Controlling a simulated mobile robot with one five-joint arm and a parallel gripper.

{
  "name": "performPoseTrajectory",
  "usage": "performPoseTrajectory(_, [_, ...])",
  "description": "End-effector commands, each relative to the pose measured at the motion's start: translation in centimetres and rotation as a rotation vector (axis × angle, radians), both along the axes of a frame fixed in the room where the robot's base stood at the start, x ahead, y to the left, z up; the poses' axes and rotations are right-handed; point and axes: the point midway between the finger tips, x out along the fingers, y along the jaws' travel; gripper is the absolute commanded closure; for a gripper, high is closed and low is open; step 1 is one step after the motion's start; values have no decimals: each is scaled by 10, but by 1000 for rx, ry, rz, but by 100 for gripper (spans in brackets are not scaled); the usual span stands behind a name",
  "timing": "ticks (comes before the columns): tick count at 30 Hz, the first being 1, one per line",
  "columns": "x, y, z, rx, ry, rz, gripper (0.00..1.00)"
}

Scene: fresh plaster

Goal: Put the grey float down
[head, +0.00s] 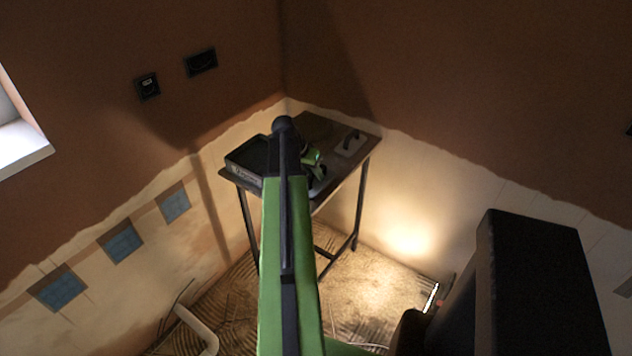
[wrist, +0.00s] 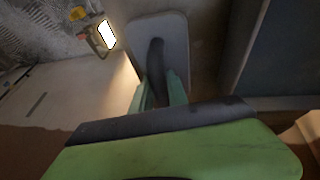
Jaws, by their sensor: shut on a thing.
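My gripper (head: 313,158) is over the front right part of a small dark table (head: 318,124) in the head view. It is shut on the dark curved handle of the grey float. In the wrist view the handle (wrist: 156,62) stands between the green fingers (wrist: 160,95), with the flat grey plate (wrist: 175,32) beyond it. In the head view the held float (head: 319,186) is partly hidden by my arm. I cannot tell whether its plate touches the tabletop.
A black open box (head: 246,174) with a label stands on the table's left part, partly behind my arm. A lit work lamp (wrist: 102,36) stands on the floor. A pale bent pipe (head: 198,328) lies at the lower left. Bare tabletop shows at the back.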

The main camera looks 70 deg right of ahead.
Motion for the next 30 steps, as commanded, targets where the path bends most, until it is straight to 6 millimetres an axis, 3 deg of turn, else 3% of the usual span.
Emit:
performPoseTrajectory(1, [0,0,-11,0,0,0,100])
performPoseTrajectory(11, [-1,0,-11,0,0,-1,100])
performPoseTrajectory(12, [-1,0,-11,0,0,-1,79])
performPoseTrajectory(17, [-1,0,-9,0,0,-1,59])
performPoseTrajectory(30, [-1,1,0,0,0,-1,59])
